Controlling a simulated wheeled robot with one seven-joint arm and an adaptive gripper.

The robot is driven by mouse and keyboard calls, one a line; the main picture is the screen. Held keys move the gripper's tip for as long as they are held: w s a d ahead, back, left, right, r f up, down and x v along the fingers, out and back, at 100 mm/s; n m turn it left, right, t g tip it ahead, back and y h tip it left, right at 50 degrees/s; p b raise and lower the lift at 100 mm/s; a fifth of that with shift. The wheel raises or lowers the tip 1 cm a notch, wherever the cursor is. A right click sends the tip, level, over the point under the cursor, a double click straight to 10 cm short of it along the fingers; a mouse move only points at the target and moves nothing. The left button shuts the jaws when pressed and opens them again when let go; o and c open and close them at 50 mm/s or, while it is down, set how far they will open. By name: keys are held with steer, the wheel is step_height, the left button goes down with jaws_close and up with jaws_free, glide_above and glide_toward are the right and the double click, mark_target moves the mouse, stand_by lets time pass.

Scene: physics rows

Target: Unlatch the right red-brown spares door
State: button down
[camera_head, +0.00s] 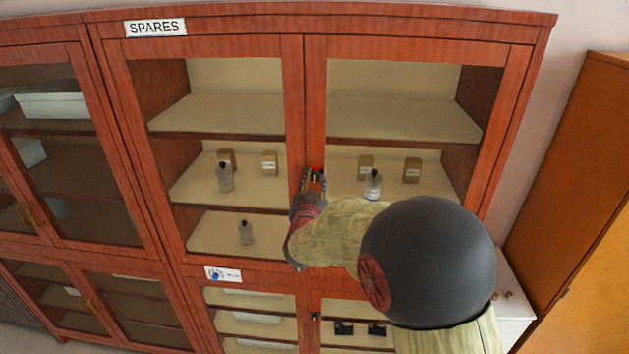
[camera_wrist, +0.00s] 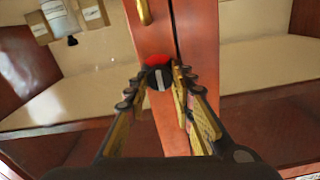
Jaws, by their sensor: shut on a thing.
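The right red-brown spares door (camera_head: 317,100) is the glazed upper door under the SPARES sign and looks closed against the left door (camera_head: 293,100). My gripper (camera_head: 313,183) is at the seam where the two doors meet, about mid-height. In the wrist view my gripper (camera_wrist: 160,80) has its fingertips on both sides of a dark round latch knob (camera_wrist: 160,78) with a pale stripe. A red part (camera_wrist: 156,60) shows just beyond the knob, and red also shows above my gripper in the head view. My gripper is shut on the knob; its fingertips partly hide it.
A brass handle (camera_wrist: 144,12) is on the door frame close to the knob. Bottles and small boxes (camera_head: 411,170) stand on shelves behind the glass. Another glazed cabinet is at the left, and an orange-brown cabinet (camera_head: 580,180) stands at the right. My arm covers part of the right door.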

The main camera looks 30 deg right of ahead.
steer(key=shift+n, duration=0.4)
steer(key=n, duration=0.3)
steer(key=shift+n, duration=0.3)
steer(key=n, duration=0.4)
steer(key=shift+a+n, duration=0.1)
steer(key=shift+n, duration=0.2)
steer(key=n+p, duration=0.1)
steer(key=n, duration=0.3)
steer(key=shift+w+n+p, duration=0.1)
steer(key=shift+n+p, duration=0.2)
steer(key=n+p, duration=0.1)
steer(key=n, duration=0.3)
steer(key=shift+f+n, duration=0.1)
steer(key=shift+n, duration=0.2)
steer(key=c, duration=1.5)
jaws_free()
